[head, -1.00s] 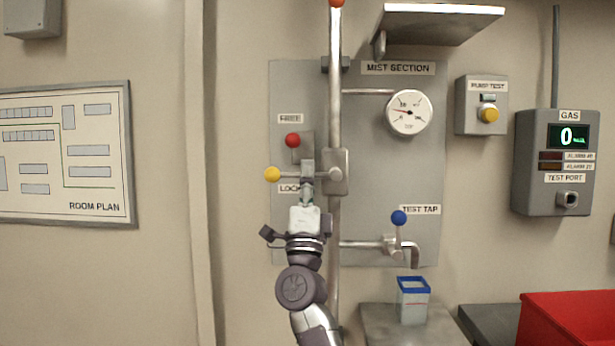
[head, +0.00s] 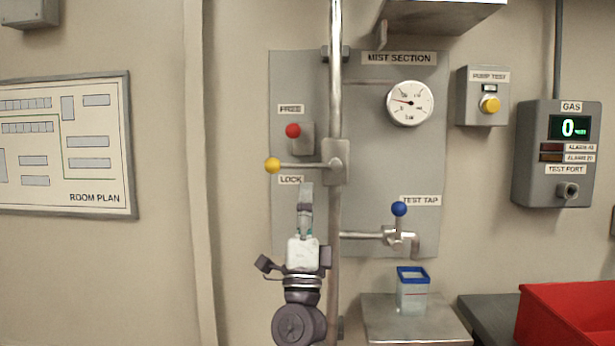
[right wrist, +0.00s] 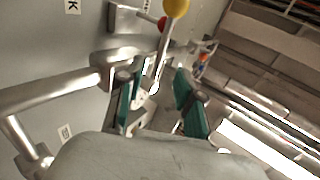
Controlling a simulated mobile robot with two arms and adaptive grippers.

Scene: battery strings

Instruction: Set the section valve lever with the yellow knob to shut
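The section valve lever (head: 305,165) lies level, pointing left from its valve body (head: 337,162) and square to the vertical pipe (head: 336,80). Its yellow knob (head: 273,165) is at the left end. A red knob (head: 293,131) sits just above it, beside the FREE label (head: 290,109). My right gripper (head: 305,187) is below the lever, pointing up, apart from it. In the right wrist view its green-padded fingers (right wrist: 160,98) are spread and empty, with the yellow knob (right wrist: 176,7) beyond them. My left gripper is not in view.
A blue-knobbed test tap (head: 399,209) is at the right, above a blue-rimmed clear container (head: 412,290) on a metal shelf (head: 415,332). A pressure gauge (head: 410,103) is on the panel. A red bin (head: 570,315) stands at lower right.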

